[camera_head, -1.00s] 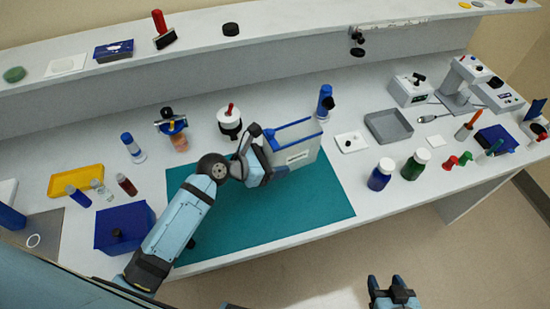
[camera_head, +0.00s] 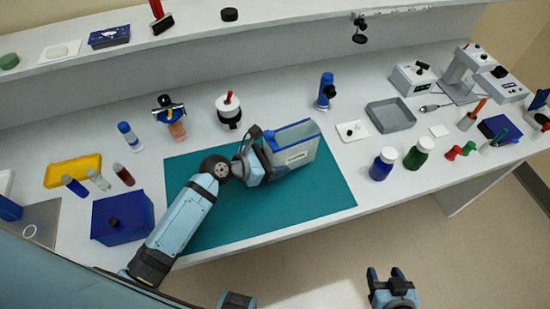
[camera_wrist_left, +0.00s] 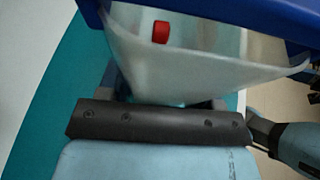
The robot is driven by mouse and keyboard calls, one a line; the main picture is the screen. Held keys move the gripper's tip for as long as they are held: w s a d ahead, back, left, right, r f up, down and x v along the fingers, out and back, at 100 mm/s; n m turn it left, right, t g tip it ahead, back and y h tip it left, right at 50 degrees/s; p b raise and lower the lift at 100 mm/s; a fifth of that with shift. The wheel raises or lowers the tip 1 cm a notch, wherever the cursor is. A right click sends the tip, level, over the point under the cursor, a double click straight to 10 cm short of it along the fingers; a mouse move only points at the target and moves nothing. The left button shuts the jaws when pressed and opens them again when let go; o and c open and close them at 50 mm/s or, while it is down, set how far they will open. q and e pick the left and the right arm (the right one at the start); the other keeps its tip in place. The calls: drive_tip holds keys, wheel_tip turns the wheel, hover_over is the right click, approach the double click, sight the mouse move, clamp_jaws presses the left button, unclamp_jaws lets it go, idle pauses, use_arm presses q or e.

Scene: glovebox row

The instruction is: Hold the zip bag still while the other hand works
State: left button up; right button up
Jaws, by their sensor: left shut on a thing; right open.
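The zip bag (camera_head: 302,152) is a pale, clear bag with a blue top edge and a white label. It stands tilted over the teal mat (camera_head: 270,212). My left gripper (camera_head: 265,158) is shut on the bag's left side. In the left wrist view the bag (camera_wrist_left: 200,62) fills the upper middle, and a red piece (camera_wrist_left: 161,32) shows in or behind it. The left fingertips are hidden there. My right gripper (camera_head: 388,274) is open and empty, off the front of the bench, apart from the bag.
A blue bottle (camera_head: 383,163) and a green bottle (camera_head: 419,153) stand right of the mat, near a grey tray (camera_head: 391,115). A blue box (camera_head: 122,218) and yellow tray (camera_head: 73,171) are at left. The mat's front part is clear.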

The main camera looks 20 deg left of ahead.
use_arm(q)
drive_tip(key=shift+f+b, duration=0.6)
drive_tip(key=shift+f, duration=1)
drive_tip(key=shift+f+b, duration=0.3)
drive_tip(key=shift+f, duration=0.75)
idle(0.9)
